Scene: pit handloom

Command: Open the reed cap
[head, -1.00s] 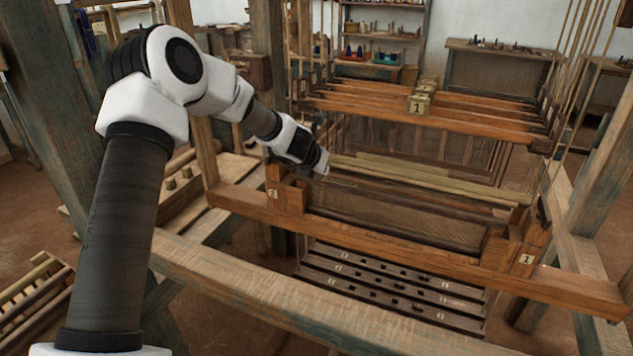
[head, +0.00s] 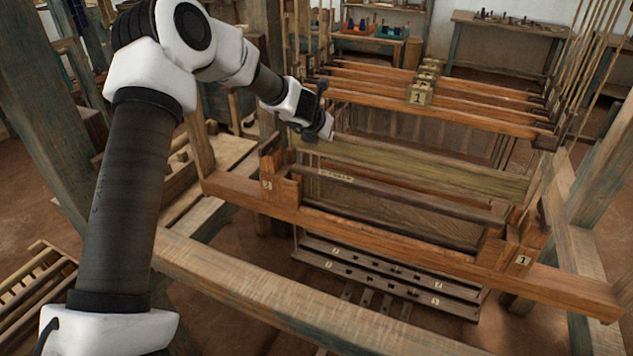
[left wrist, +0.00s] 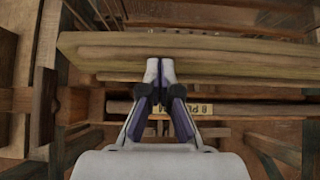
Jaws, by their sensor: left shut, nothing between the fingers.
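The reed cap appears to be the long brown bar (head: 410,192) across the top of the reed (head: 400,215), between the beater's two end posts. It bears a pale label near its left end; the label also shows in the left wrist view (left wrist: 196,109), partly hidden by my fingers. My left gripper (head: 322,134) is shut and empty. It is above and behind the bar's left end, by the left part of a greenish board (head: 430,168). In the left wrist view the closed fingertips (left wrist: 160,68) overlap that board (left wrist: 230,56); contact cannot be told. My right gripper is out of view.
The beater's lower beam (head: 400,240) crosses in front, with numbered end posts. A thick front beam (head: 250,290) lies nearer. Harness bars (head: 420,92) hang behind, with cords at the right. Treadles (head: 385,278) sit below. A wooden upright stands at far left.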

